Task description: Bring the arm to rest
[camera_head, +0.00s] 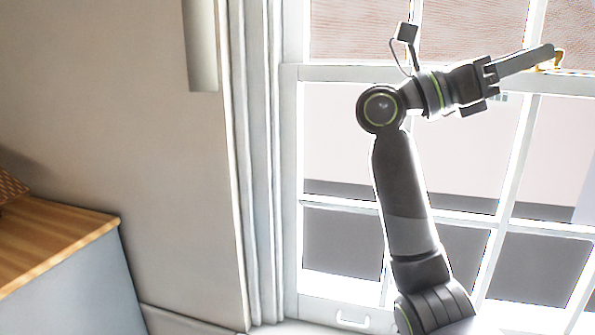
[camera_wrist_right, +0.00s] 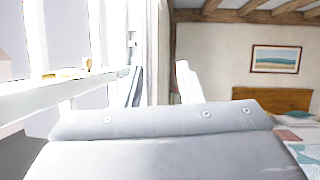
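My right arm (camera_head: 405,195) rises from the lower right of the head view, in front of the window. It bends at the top, and its right gripper (camera_head: 550,51) reaches out to the right, tilted slightly upward. In the head view its fingers overlap side-on. In the right wrist view the two fingers of this gripper (camera_wrist_right: 161,84) stand apart with nothing between them, so it is open and empty. My left gripper is in neither view.
A white sash window (camera_head: 330,74) stands behind the arm, with a brass latch (camera_head: 557,60) behind the fingertips. A wooden-topped cabinet (camera_head: 60,240) is at left. The wrist view shows a wooden headboard (camera_wrist_right: 272,99) and a framed picture (camera_wrist_right: 276,59).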

